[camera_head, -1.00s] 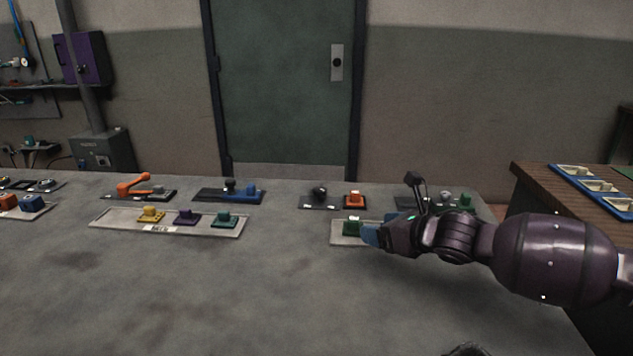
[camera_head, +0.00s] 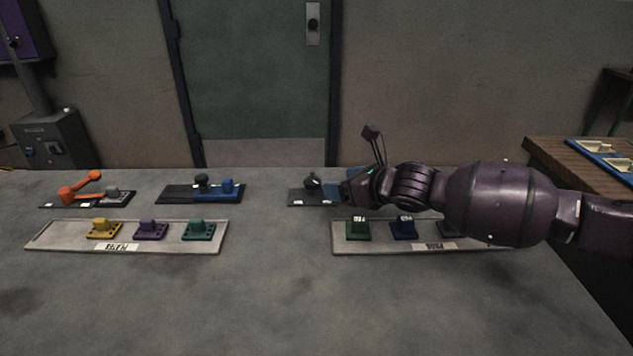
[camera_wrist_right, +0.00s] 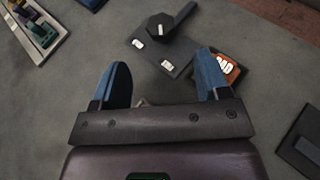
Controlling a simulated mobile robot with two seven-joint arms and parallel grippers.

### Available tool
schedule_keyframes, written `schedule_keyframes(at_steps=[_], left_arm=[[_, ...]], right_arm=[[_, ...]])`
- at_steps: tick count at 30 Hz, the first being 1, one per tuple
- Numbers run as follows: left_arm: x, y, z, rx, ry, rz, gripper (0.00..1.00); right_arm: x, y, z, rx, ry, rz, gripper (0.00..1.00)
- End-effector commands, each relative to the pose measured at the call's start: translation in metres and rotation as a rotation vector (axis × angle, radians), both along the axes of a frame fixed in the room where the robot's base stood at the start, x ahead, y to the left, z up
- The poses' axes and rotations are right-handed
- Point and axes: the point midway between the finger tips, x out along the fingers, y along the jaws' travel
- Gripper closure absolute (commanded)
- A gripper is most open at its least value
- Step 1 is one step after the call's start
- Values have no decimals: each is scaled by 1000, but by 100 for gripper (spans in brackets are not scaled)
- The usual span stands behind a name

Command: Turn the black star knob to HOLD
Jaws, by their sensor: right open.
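The black knob (camera_head: 312,181) sits on a dark plate at the back of the table, left of my right gripper. In the right wrist view the knob (camera_wrist_right: 160,27) has a white mark on top, and a dark bar lies beside it. Two small white labels lie on its plate (camera_wrist_right: 152,52); I cannot read them. My right gripper (camera_wrist_right: 162,70) is open and empty, its blue fingers spread apart, short of the knob. In the head view the gripper (camera_head: 345,184) is just right of the knob's plate. My left gripper is not in view.
An orange block (camera_wrist_right: 228,68) with a label is close by the right finger in the wrist view. A tray with green (camera_head: 358,230) and blue (camera_head: 403,228) blocks lies in front of my right arm. Another tray (camera_head: 60,238) lies left. The table front is clear.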

Motion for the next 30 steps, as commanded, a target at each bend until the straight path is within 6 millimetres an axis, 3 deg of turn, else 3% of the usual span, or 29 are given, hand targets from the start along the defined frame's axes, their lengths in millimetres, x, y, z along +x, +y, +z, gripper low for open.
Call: schedule_keyframes(at_steps=[1, 3, 15, 28, 30], left_arm=[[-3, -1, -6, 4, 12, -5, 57], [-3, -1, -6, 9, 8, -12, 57], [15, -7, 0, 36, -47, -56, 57], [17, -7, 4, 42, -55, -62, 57], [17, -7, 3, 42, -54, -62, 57]], right_arm=[[6, 8, -13, 2, 10, 2, 31], [14, 15, -20, 2, 13, 1, 31], [49, 50, -35, 0, 6, 0, 31], [54, 54, -33, -1, 1, 0, 31], [54, 54, -33, -1, 1, 0, 42]])
